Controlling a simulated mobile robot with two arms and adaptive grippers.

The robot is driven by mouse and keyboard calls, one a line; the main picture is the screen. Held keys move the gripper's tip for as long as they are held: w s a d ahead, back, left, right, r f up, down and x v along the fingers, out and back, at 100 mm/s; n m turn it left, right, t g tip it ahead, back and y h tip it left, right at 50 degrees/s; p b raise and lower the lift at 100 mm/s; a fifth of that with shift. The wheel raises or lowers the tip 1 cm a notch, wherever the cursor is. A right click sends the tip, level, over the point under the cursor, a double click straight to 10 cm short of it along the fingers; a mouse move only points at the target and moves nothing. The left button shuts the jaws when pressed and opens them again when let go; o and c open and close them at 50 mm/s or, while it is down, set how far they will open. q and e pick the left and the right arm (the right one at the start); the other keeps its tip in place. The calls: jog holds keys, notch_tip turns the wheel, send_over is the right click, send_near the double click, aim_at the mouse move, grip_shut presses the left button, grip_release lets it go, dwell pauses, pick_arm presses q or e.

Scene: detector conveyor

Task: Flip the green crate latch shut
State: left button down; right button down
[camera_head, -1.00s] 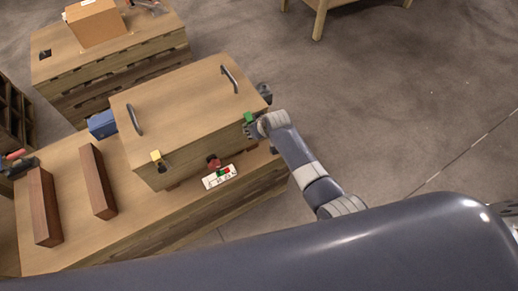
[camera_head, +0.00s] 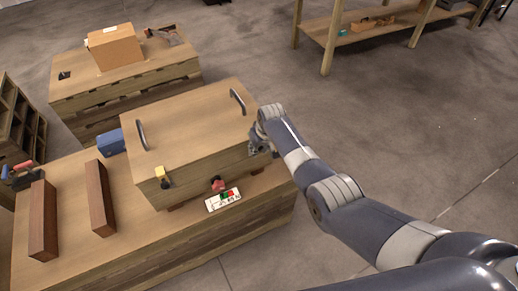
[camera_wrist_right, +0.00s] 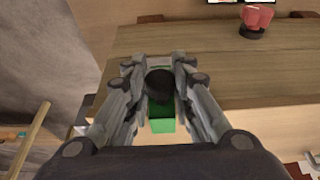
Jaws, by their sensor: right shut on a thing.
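The wooden crate (camera_head: 185,120) with two dark handles stands on the workbench. My right gripper (camera_head: 259,145) is at the right end of the crate's front side and hides the green latch there in the head view. In the right wrist view, the green latch (camera_wrist_right: 162,124) with a dark rounded part sits between the fingers of my right gripper (camera_wrist_right: 160,72), which is shut on it. A yellow latch (camera_head: 162,173) and a red latch (camera_head: 218,184) are on the same front side. My left gripper is not in view.
A white card (camera_head: 223,200) with coloured marks lies on the bench (camera_head: 140,235) before the crate. Two brown wooden bars (camera_head: 99,197) and a blue box (camera_head: 111,142) are to its left. Another bench with a cardboard box (camera_head: 115,46) stands behind. Open floor is at the right.

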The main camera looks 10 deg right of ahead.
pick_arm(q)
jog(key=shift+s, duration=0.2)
pick_arm(e)
jog(key=shift+s+f, duration=0.1)
jog(key=shift+f, duration=0.05)
jog(key=c, duration=1.4)
grip_release()
jog(key=shift+o, duration=0.3)
jog(key=v, duration=1.2)
